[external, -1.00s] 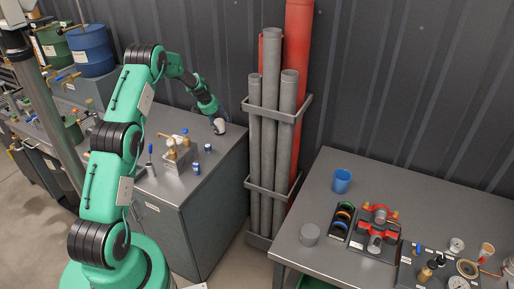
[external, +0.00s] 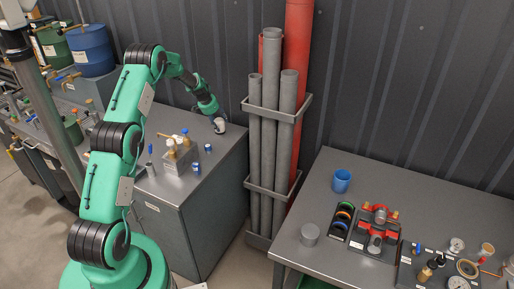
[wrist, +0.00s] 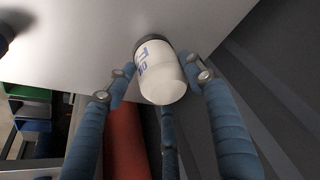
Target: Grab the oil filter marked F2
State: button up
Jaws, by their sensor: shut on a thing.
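The oil filter (wrist: 162,82) is a white cylinder with a dark band at its far end and blue lettering that reads F2. It sits between the blue ribbed fingers of my gripper (wrist: 160,76) in the wrist view. The fingers are shut on its sides. In the external view, my gripper (external: 217,119) points down at the right back of the left workbench, with the small white filter (external: 219,126) at its tips. I cannot tell whether the filter touches the bench top.
The left bench (external: 222,147) carries a grey block with bottles (external: 178,158) and small blue-topped items (external: 196,168). Grey pipes (external: 270,140) stand in a rack right of it.

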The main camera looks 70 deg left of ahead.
jog(key=shift+r, duration=0.2)
notch_tip(320, 180, up, 10)
jog(key=shift+f+p, duration=0.15)
jog(key=shift+p, duration=0.35)
